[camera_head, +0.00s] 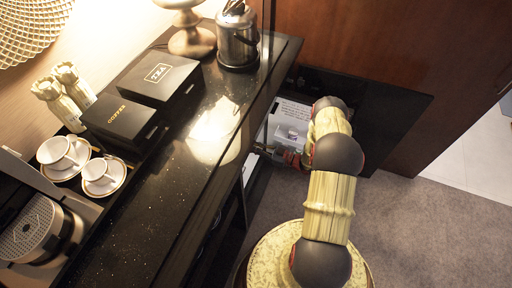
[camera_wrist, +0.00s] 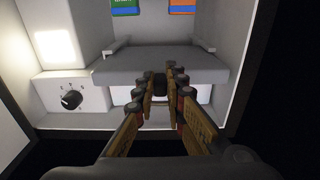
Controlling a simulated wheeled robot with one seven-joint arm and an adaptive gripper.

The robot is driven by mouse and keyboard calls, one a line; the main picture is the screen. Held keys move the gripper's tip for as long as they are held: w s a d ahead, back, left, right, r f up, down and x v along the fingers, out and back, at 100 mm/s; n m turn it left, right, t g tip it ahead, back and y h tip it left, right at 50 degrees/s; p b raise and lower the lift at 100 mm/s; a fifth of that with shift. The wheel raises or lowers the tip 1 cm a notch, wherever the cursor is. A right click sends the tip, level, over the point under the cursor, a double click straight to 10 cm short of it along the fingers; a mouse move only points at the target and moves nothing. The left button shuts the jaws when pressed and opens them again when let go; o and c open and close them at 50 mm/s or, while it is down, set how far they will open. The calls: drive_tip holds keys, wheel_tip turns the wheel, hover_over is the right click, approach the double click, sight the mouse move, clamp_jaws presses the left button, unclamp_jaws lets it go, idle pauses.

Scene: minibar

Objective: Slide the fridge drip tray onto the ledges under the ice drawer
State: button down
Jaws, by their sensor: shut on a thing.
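In the wrist view, the drip tray (camera_wrist: 160,62) is a flat grey panel inside the white fridge compartment. It looks roughly level and spans most of the width between the walls. My gripper (camera_wrist: 160,82) is shut on a small dark piece at the middle of the tray's front edge. Small ledge-like strips show at the left wall (camera_wrist: 116,47) and the right wall (camera_wrist: 204,44). Whether the tray rests on them cannot be told. I cannot identify the ice drawer for certain. In the head view, my gripper (camera_head: 285,155) is at the fridge opening, partly hidden by my arm.
A dial (camera_wrist: 72,98) and a lit panel (camera_wrist: 55,46) are on the compartment's left side. Coloured packs (camera_wrist: 182,7) stand behind the tray. The dark counter (camera_head: 190,150) overhangs the fridge's left side, with a kettle (camera_head: 238,38) on it. Open carpet (camera_head: 430,220) lies right.

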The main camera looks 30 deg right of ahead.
drive_tip(key=shift+x, duration=2.9)
drive_tip(key=shift+w+f, duration=0.1)
drive_tip(key=c, duration=1.8)
unclamp_jaws()
drive_tip(key=shift+o, duration=0.2)
drive_tip(key=v, duration=1.2)
